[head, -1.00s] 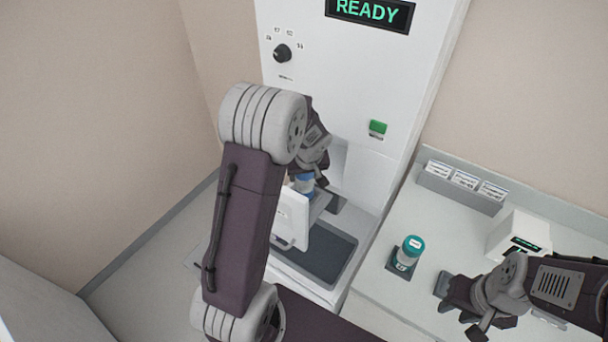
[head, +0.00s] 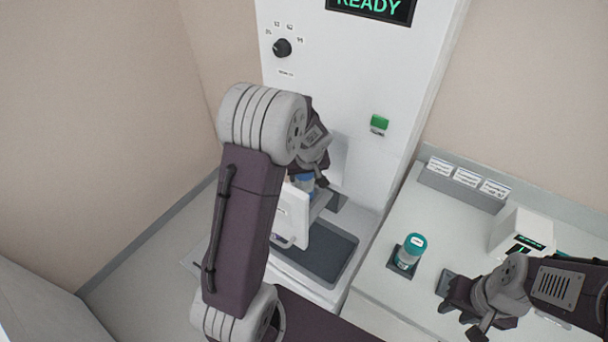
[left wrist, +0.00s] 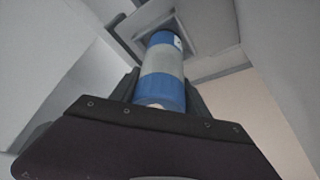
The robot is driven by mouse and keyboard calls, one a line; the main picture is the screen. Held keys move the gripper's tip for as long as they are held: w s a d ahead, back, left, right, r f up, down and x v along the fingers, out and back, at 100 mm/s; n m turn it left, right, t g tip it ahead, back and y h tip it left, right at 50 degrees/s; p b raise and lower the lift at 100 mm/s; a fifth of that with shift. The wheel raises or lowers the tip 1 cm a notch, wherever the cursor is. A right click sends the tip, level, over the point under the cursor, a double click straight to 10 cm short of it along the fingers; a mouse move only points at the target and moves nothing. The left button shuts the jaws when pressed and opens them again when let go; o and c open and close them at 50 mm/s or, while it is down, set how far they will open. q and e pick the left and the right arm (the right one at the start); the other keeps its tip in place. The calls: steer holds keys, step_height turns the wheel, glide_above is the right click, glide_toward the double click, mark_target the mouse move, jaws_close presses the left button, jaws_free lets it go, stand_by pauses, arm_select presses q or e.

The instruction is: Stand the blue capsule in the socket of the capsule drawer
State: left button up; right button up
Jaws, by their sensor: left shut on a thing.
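The blue capsule (head: 304,183) is blue with a pale grey band and stands roughly upright at the drawer. My left gripper (left wrist: 160,100) is shut on it, and it shows between the fingers in the left wrist view (left wrist: 163,65). The capsule drawer (head: 292,215) is pulled out and has a white front with a handle. The capsule's far end is at a grey square socket (left wrist: 180,38); I cannot tell how deep it sits. My left arm hides much of the drawer. My right gripper (head: 465,310) is over the counter, its jaw opening unclear.
A teal-capped capsule (head: 411,250) stands on a dark pad on the right counter. A small white box (head: 520,232) with a display and a label rack (head: 465,184) stand behind. The machine has a knob (head: 282,48) and a green button (head: 379,124).

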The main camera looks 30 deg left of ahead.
arm_select(q)
steer(key=shift+f+b, duration=0.3)
steer(key=shift+f, duration=0.05)
steer(key=o, duration=1.6)
steer(key=b+v, duration=0.1)
steer(key=v, duration=0.8)
steer(key=shift+s, duration=0.1)
